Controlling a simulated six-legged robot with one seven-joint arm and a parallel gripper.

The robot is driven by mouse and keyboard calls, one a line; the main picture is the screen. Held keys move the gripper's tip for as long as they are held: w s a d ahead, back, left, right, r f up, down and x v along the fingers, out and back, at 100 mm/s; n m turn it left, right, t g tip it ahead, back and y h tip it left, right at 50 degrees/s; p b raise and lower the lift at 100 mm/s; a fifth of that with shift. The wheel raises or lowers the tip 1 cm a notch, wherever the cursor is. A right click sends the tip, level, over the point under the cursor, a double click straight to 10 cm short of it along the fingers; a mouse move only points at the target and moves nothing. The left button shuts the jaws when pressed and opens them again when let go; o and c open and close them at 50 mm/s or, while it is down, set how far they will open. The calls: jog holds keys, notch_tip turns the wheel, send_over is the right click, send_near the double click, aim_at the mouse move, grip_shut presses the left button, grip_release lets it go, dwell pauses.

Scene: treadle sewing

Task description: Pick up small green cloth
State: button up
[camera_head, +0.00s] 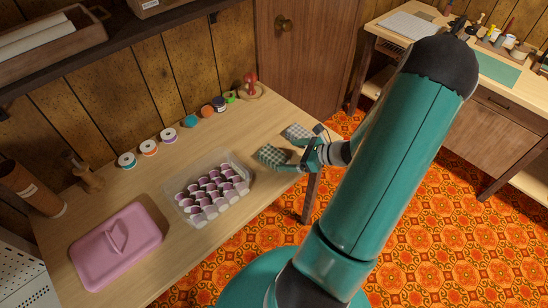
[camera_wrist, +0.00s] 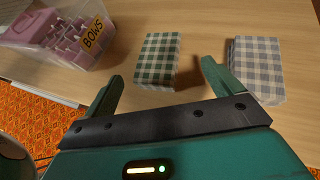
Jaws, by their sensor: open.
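The small green cloth (camera_wrist: 158,60) is a green-and-white checked stack lying flat on the wooden table. In the wrist view it lies ahead of my gripper (camera_wrist: 160,86), roughly between the lines of the two fingers. My gripper is open and empty, and the cloth's near edge is close to the fingertips' level. In the head view the green cloth (camera_head: 271,156) is near the table's right edge, with my gripper (camera_head: 306,158) just right of it. I cannot tell the height gap between fingers and cloth.
A grey checked cloth (camera_wrist: 259,66) lies right of the green one, close to the right finger. A clear box labelled BOWS (camera_wrist: 97,45) stands to the left. A pink lidded box (camera_head: 116,246) and several spools (camera_head: 148,148) are also on the table (camera_head: 150,200).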

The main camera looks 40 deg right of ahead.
aim_at(275, 155)
jog(key=x, duration=0.6)
jog(key=shift+a+r, duration=0.1)
jog(key=shift+r, duration=0.05)
jog(key=shift+c, duration=0.2)
jog(key=c, duration=1.1)
jog(key=shift+o, duration=0.2)
